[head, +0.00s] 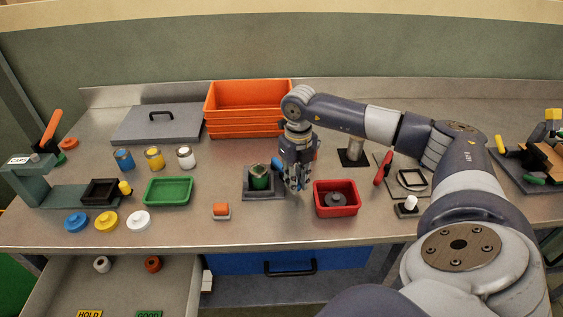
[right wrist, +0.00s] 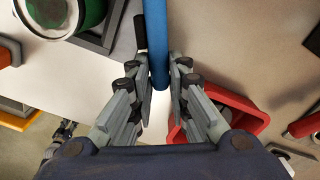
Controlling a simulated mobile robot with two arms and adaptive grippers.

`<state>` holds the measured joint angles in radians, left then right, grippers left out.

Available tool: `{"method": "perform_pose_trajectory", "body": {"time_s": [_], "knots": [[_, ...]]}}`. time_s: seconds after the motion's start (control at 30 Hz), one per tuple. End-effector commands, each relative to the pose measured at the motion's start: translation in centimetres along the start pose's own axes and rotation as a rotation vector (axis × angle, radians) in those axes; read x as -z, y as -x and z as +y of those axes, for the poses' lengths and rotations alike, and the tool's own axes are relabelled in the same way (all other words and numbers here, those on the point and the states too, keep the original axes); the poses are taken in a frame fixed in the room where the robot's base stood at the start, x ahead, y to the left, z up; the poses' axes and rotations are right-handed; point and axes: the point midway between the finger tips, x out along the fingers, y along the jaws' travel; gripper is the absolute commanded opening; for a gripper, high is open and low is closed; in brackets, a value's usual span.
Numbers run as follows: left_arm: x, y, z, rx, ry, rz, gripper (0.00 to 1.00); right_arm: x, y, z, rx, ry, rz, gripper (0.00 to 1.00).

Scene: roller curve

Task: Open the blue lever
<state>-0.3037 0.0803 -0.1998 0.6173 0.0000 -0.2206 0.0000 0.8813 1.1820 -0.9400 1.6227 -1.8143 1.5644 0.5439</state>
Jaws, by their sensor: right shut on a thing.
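The blue lever (right wrist: 157,40) shows as a straight blue bar in the right wrist view, running from the top edge down between my right fingers. My right gripper (right wrist: 160,88) is shut on it near its end. In the head view my right gripper (head: 296,186) points down between a green-topped cylinder (head: 260,180) in a dark square fixture and a red bin. A bit of the lever (head: 277,163) shows there left of the gripper; the rest is hidden by it. My left gripper is not in view.
The red bin (head: 336,209) is just right of my right gripper, close to its finger in the wrist view. A red-handled part (head: 382,168) stands farther right. An open drawer (head: 122,285) sticks out at front left.

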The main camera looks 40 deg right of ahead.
Motion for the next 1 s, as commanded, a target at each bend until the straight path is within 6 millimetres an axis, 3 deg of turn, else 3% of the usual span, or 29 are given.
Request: {"method": "perform_pose_trajectory", "body": {"time_s": [0.47,0.5,0.53,0.87,1.0], "knots": [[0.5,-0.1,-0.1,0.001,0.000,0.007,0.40,0.1,0.2,-0.6,-0.001,0.007,-0.006,0.00],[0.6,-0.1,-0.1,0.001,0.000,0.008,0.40,0.1,0.2,-0.6,-0.001,0.007,-0.006,0.23],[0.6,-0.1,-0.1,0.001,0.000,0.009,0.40,0.1,0.2,-0.6,0.000,0.007,-0.006,0.25],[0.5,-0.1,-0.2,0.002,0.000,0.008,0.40,0.2,0.2,-0.6,0.000,0.008,-0.003,0.25],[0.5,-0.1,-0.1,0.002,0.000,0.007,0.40,0.1,1.4,-0.6,-0.001,0.007,-0.006,0.25]]}}
